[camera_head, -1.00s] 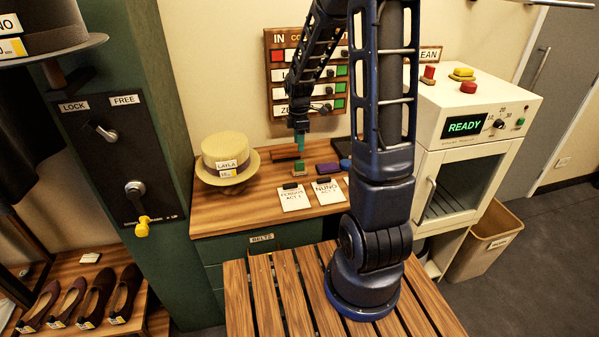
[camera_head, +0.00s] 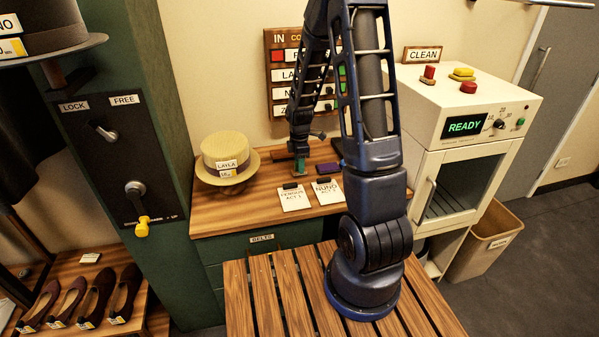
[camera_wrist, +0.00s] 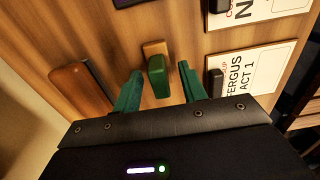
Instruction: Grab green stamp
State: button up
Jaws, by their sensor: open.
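The green stamp (camera_wrist: 157,76) stands on the wooden table in the wrist view, with a green grip and a wooden block (camera_wrist: 153,48) at its far side. My gripper (camera_wrist: 160,83) is open, with one green finger to the left of the stamp and one to its right. Clear gaps show between the stamp and both fingers. In the head view my gripper (camera_head: 300,166) is low over the table, just behind the clipped cards, and the stamp is mostly hidden there.
A dark wooden bar (camera_wrist: 81,88) lies left of the stamp. The FERGUS card (camera_wrist: 249,72) and the NUNO card (camera_head: 327,190) lie close by. A purple-topped item (camera_head: 327,168) is to the right. A straw hat (camera_head: 228,158) stands at the table's left.

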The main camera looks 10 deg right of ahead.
jog(key=shift+f, duration=0.15)
grip_shut()
